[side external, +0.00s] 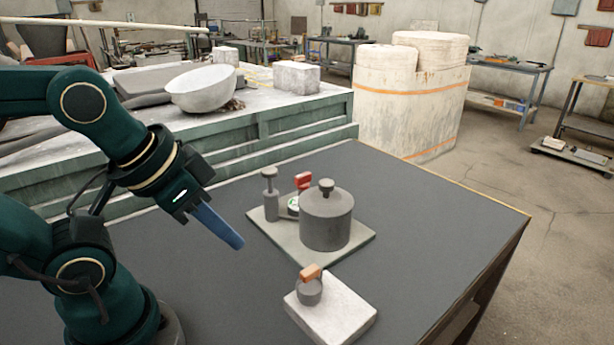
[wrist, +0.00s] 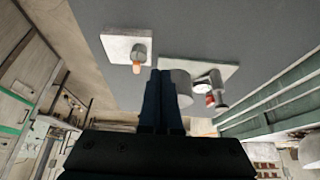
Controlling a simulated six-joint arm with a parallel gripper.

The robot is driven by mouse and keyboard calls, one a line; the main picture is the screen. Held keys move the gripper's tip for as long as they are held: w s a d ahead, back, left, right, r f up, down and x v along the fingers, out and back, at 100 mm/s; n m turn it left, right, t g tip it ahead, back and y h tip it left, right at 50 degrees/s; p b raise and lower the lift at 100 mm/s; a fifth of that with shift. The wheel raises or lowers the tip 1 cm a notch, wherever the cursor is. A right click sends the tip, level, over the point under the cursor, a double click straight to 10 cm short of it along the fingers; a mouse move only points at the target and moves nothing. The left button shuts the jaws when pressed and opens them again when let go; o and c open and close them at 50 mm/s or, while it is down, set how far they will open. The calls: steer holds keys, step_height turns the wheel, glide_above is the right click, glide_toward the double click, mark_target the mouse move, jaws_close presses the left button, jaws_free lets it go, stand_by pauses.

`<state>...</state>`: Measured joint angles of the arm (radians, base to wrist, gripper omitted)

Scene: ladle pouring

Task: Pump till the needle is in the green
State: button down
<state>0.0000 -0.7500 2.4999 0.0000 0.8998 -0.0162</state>
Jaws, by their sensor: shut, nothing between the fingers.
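A grey pump (side external: 270,197) with a round knob on top stands on a pale base plate (side external: 350,243). Beside it on the same plate is a grey lidded vessel (side external: 327,220) with a knob on its lid. A small gauge (side external: 293,204) with a white face and some green sits between them, partly hidden by the vessel; its needle is too small to read. A red part (side external: 303,180) shows above the gauge. My gripper (side external: 232,240) is shut and empty, above the table to the left of the plate. In the wrist view its fingers (wrist: 163,80) overlap part of the vessel (wrist: 182,85).
A whitish block (side external: 340,318) nearer the front carries a small grey piece (side external: 309,291) with an orange handle (side external: 311,272). The dark table (side external: 440,220) is clear to the right. A green bench (side external: 250,135) with a bowl (side external: 202,90) stands behind.

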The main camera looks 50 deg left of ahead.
steer(key=w+r+n+t+h, duration=0.2)
steer(key=w+r+n, duration=0.7)
steer(key=n, duration=0.6)
steer(key=w+a+n+y, duration=0.1)
steer(key=w+a+n, duration=0.2)
steer(key=a+n, duration=0.3)
steer(key=w+a+n+t+y, duration=0.1)
steer(key=w+a+n+y, duration=0.1)
steer(key=w+a+n, duration=0.2)
steer(key=a+n, duration=0.3)
steer(key=a, duration=0.5)
steer(key=shift+f+t, duration=0.3)
steer(key=shift+f, duration=0.05)
steer(key=shift+w+f, duration=0.1)
steer(key=shift+w, duration=0.05)
